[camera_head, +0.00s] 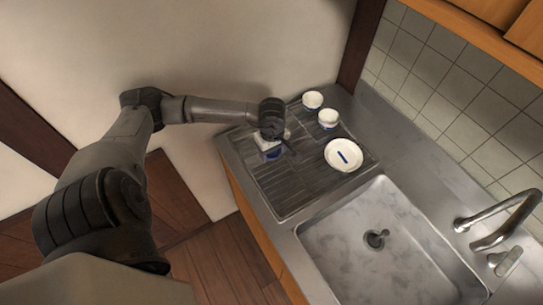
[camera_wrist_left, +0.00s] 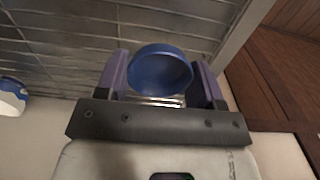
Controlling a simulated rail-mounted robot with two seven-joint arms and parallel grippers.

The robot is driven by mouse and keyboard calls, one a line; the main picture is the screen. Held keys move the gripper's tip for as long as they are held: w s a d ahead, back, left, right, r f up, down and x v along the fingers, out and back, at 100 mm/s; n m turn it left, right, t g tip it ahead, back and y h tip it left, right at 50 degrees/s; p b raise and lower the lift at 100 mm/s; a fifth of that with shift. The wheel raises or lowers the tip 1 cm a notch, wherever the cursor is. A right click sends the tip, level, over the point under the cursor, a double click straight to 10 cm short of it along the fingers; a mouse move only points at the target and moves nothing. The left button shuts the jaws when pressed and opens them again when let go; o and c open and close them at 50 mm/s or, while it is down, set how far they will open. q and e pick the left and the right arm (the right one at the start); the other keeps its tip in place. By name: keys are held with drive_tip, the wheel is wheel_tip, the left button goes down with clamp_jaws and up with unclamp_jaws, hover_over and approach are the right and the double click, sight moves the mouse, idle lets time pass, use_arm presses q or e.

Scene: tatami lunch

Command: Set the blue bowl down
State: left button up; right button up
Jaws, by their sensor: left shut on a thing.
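My left gripper (camera_head: 270,148) is over the left part of the ribbed drainboard (camera_head: 262,183) in the head view. In the left wrist view, the gripper (camera_wrist_left: 162,76) is shut on the small round blue bowl (camera_wrist_left: 160,68), with one finger on each side of it. The blue bowl also shows in the head view (camera_head: 272,154), partly covered by the gripper. The ribbed surface shows behind the bowl in the wrist view. I cannot tell whether the bowl touches it. My right gripper is not in view.
Two white cups stand at the back, one farther (camera_head: 312,99) and one nearer (camera_head: 328,117). A white plate (camera_head: 332,162) with a blue mark lies to the right. The drainboard's front left part is clear.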

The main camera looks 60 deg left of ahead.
sight(271, 154)
use_arm(q)
drive_tip(key=shift+s+f, duration=0.1)
drive_tip(key=shift+f, duration=2)
drive_tip(key=shift+a, duration=0.1)
drive_tip(key=shift+f, duration=0.2)
drive_tip(key=o, duration=1)
drive_tip(key=shift+r, duration=0.1)
